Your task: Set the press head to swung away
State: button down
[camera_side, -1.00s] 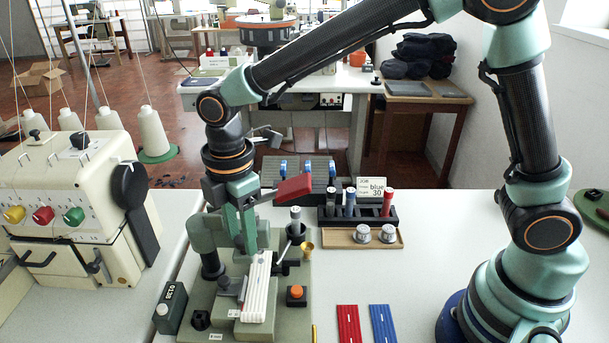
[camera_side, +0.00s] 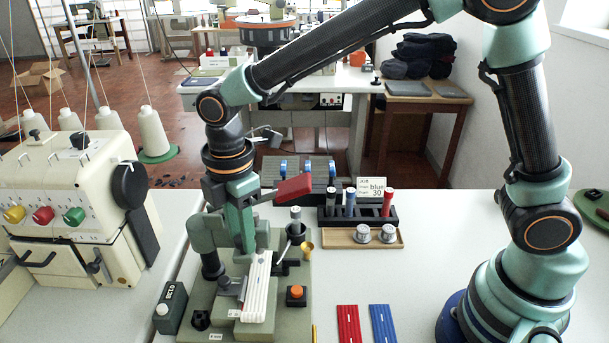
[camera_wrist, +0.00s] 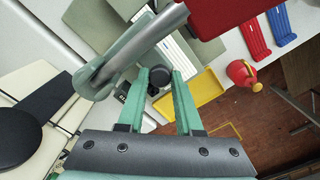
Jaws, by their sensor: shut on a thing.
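My gripper (camera_side: 247,248) points down at the head, just behind the strip's far end. In the wrist view my gripper (camera_wrist: 160,80) has its two green fingers on either side of a dark round knob (camera_wrist: 160,76), shut on it. How the knob joins the head is partly hidden by my fingers.
An orange button (camera_side: 296,292) and a brass cup (camera_side: 307,248) are right of the strip. A red block (camera_side: 293,188) is close to my wrist. A spool rack (camera_side: 358,214) stands behind. The cream machine (camera_side: 75,210) is left. Red (camera_side: 348,324) and blue (camera_side: 383,323) strips lie in front.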

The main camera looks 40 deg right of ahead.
jog(key=shift+d+r, duration=0.1)
dwell(0.7)
jog(key=d+n, duration=0.1)
jog(key=w+d+n, duration=0.1)
jog(key=d+n, duration=0.1)
jog(key=n, duration=0.1)
jog(key=shift+w, duration=0.3)
jog(key=w+d+n, duration=0.2)
jog(key=n, duration=0.1)
jog(key=shift+w+d+n, duration=0.1)
jog(key=shift+n, duration=0.2)
jog(key=w+d+n, duration=0.1)
jog(key=w+n, duration=0.5)
jog(key=n, duration=0.2)
jog(key=shift+d, duration=0.4)
jog(key=shift+w, duration=0.1)
jog(key=c, duration=0.8)
grip_release()
jog(key=shift+c, duration=0.2)
